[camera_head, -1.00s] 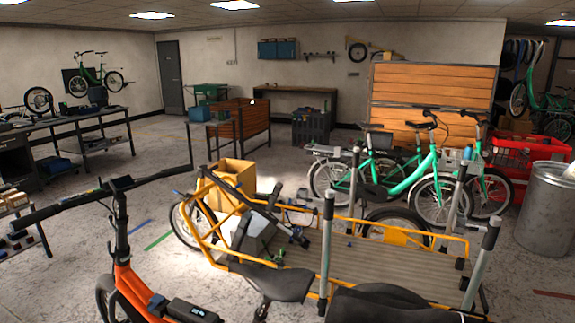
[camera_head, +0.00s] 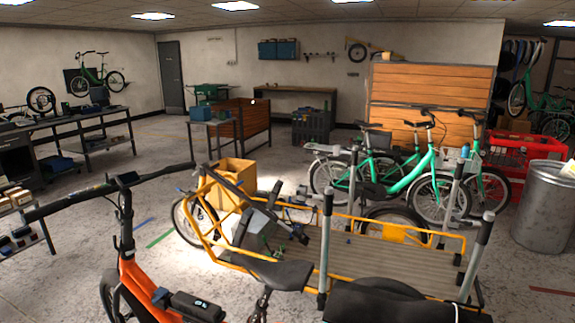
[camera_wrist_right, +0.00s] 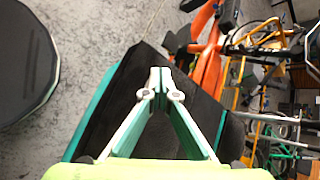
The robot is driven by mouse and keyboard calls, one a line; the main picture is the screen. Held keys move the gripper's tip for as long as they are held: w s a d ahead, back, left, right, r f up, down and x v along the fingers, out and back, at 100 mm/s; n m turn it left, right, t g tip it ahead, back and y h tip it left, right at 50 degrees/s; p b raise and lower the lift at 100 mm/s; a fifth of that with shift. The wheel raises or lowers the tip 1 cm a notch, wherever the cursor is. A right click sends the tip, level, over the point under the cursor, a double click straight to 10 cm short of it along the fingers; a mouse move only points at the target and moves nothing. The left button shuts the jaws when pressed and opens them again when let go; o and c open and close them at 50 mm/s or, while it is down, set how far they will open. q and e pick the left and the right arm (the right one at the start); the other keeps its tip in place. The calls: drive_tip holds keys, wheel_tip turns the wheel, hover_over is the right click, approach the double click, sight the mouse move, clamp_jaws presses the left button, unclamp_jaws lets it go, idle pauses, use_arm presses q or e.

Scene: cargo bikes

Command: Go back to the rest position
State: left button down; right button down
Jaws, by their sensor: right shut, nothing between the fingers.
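My right gripper (camera_wrist_right: 160,85) shows in the right wrist view, its two fingers meeting at the tips with nothing between them. Behind it is a dark panel with a teal edge (camera_wrist_right: 120,95); I cannot tell how far apart they are. My left gripper is in neither current view. No arm of mine is clearly seen in the head view.
An orange bike (camera_head: 135,278) and a yellow-framed cargo bike (camera_head: 400,275) with a cardboard box (camera_head: 232,178) fill the foreground. Green bikes (camera_head: 400,180) stand behind, with a metal bin (camera_head: 545,208) at right. Open floor lies at left, before the workbench (camera_head: 75,122).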

drive_tip(key=s+d+r+n+g+h, duration=0.1)
drive_tip(key=s+d+r+n+h, duration=0.25)
drive_tip(key=s+d+n, duration=0.45)
drive_tip(key=s+d+r+n+g+h, duration=0.1)
drive_tip(key=s+d+r+n+h, duration=0.1)
drive_tip(key=s+d+n+h, duration=0.45)
wheel_tip(320, 180, down, 26)
drive_tip(key=s+a+r+n+g+y, duration=0.1)
drive_tip(key=s+a+n+y, duration=0.1)
drive_tip(key=n, duration=0.2)
drive_tip(key=s+d+f, duration=0.1)
drive_tip(key=s+f, duration=0.7)
drive_tip(key=f, duration=0.1)
drive_tip(key=s+d+f+g, duration=0.1)
drive_tip(key=s+d+f, duration=0.1)
drive_tip(key=s+f, duration=0.6)
drive_tip(key=shift+s+d+f, duration=0.25)
drive_tip(key=shift+s+f, duration=0.1)
drive_tip(key=shift+s, duration=0.35)
